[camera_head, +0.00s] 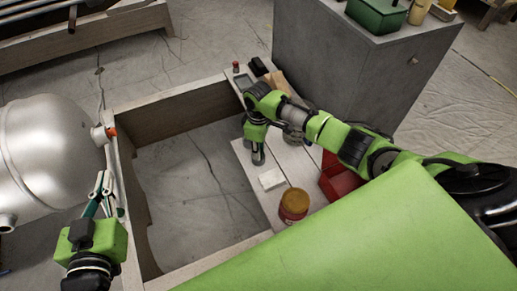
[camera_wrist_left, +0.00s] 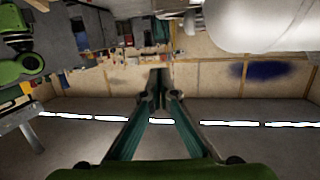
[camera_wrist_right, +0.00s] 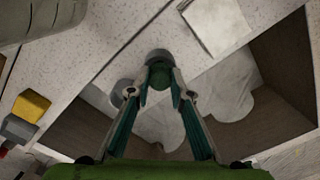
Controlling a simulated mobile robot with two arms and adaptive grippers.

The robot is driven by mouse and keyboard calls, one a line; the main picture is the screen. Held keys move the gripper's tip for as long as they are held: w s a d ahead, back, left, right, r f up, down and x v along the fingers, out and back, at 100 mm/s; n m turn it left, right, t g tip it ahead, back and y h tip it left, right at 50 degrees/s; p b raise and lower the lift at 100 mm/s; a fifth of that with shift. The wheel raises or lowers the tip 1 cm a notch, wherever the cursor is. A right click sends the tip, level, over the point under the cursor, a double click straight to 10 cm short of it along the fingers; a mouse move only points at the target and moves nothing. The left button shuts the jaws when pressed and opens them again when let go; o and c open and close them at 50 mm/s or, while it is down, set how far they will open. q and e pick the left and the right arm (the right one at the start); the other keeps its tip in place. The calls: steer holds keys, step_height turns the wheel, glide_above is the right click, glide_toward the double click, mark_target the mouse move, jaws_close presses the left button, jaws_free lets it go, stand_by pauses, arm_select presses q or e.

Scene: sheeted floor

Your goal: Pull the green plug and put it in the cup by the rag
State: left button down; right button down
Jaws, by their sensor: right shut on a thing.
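My right gripper (camera_wrist_right: 160,88) is shut on the green plug (camera_wrist_right: 160,74), a dark green round piece between its fingertips in the right wrist view. A grey cup (camera_wrist_right: 158,54) shows right behind the plug; whether the plug is inside its rim I cannot tell. In the head view my right gripper (camera_head: 257,148) points down at this spot, and the plug is hidden. The white folded rag (camera_head: 271,179) lies beside the cup; it also shows in the right wrist view (camera_wrist_right: 215,20).
An orange plug (camera_head: 110,131) sits on the tank's side. A wooden frame (camera_head: 180,112) surrounds open floor. A grey cabinet (camera_head: 340,75) with a green box (camera_head: 376,15) stands behind.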

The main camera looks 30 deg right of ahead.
arm_select(q)
steer(key=shift+r, duration=0.2)
arm_select(e)
steer(key=shift+f, duration=0.1)
arm_select(q)
steer(key=shift+w+d+r, duration=0.1)
steer(key=shift+d+r, duration=0.05)
steer(key=shift+r, duration=0.1)
arm_select(e)
steer(key=shift+f, duration=0.1)
arm_select(q)
steer(key=shift+w+d+r+t, duration=0.1)
steer(key=shift+r+t, duration=0.3)
steer(key=shift+t, duration=0.1)
arm_select(e)
steer(key=shift+f, duration=0.15)
steer(key=c, duration=1.8)
jaws_free()
arm_select(q)
steer(key=shift+r, duration=0.2)
arm_select(e)
steer(key=shift+o, duration=0.2)
arm_select(q)
steer(key=shift+w, duration=0.1)
